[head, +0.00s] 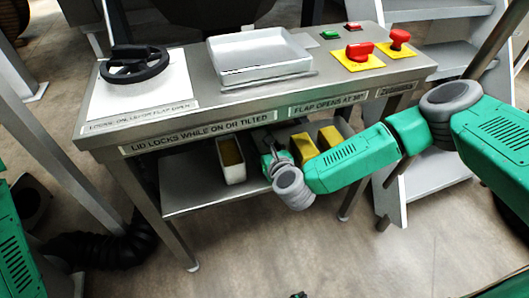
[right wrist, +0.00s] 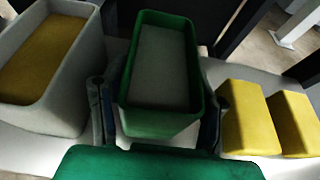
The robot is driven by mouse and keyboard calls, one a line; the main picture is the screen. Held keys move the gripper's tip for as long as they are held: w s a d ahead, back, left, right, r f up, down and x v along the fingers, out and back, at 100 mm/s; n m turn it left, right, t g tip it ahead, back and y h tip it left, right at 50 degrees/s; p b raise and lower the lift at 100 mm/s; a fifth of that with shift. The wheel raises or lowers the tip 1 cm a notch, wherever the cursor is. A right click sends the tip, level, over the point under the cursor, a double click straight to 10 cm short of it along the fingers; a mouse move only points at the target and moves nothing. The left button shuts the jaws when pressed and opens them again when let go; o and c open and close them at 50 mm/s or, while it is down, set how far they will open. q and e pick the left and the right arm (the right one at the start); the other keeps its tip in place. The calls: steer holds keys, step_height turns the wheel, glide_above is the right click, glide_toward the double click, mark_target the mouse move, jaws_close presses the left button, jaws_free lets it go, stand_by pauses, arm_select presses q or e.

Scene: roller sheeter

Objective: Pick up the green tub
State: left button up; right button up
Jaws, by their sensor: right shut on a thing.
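The green tub (right wrist: 160,70) is an open-topped box with pale grey contents. It stands upright between the fingers of my right gripper (right wrist: 157,115) in the right wrist view. The fingers are shut on its two sides. In the head view my right gripper (head: 270,160) is at the lower shelf under the steel table, and the tub is hidden there behind the hand and the arm. I cannot tell whether the tub's base touches the shelf. My left gripper does not clearly show.
A pale tub with yellow contents (head: 232,160) stands left of my right gripper on the shelf (head: 190,198). Two yellow blocks (head: 304,147) (head: 330,137) are to its right. The table edge (head: 240,127) overhangs the shelf. A white tray (head: 260,58), handwheel (head: 134,63) and red knobs are on top.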

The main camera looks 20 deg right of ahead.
arm_select(q)
steer(key=shift+a+f, duration=0.1)
steer(key=shift+a, duration=0.2)
arm_select(e)
steer(key=shift+a+r, duration=0.15)
steer(key=shift+a, duration=0.1)
